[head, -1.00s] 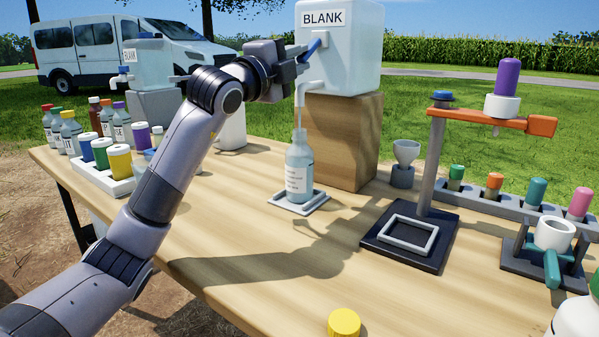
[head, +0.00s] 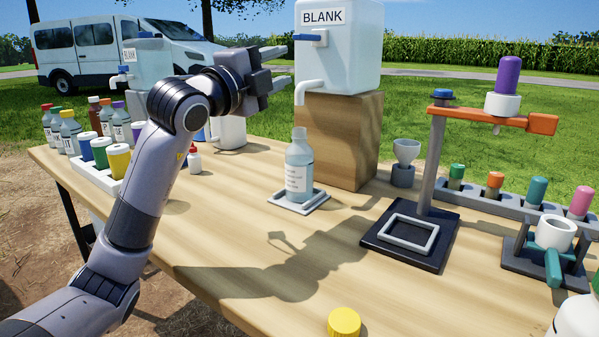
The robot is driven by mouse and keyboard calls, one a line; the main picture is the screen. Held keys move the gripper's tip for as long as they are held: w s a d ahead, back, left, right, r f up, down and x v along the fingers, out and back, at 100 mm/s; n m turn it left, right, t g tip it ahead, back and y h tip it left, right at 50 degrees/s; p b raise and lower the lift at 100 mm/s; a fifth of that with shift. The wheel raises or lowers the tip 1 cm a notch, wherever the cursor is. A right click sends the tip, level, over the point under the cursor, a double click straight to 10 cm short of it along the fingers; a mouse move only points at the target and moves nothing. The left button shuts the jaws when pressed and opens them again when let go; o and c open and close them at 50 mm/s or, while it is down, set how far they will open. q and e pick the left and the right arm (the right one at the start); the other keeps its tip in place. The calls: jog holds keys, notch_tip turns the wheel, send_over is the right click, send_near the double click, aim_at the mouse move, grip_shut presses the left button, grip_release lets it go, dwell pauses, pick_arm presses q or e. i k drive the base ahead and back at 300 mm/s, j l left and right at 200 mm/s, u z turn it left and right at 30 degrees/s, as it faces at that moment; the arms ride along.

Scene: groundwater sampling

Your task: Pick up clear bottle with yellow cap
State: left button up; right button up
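A clear bottle (head: 299,172) with a white label stands upright and uncapped on a small grey square stand, below the spout of the BLANK container (head: 340,60). It looks filled with clear liquid to about the shoulder. A yellow cap (head: 343,322) lies apart from it at the table's front edge. My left gripper (head: 283,66) is raised above and behind the bottle, just left of the container's blue tap lever (head: 311,37). Its fingers are apart and nothing shows between them. My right gripper is not in view.
A wooden block (head: 342,140) supports the container. Several bottles and a white tray of jars stand left. The front middle table is clear.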

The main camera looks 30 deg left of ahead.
aim_at(298, 155)
jog(key=k+j, duration=0.1)
jog(key=k, duration=0.9)
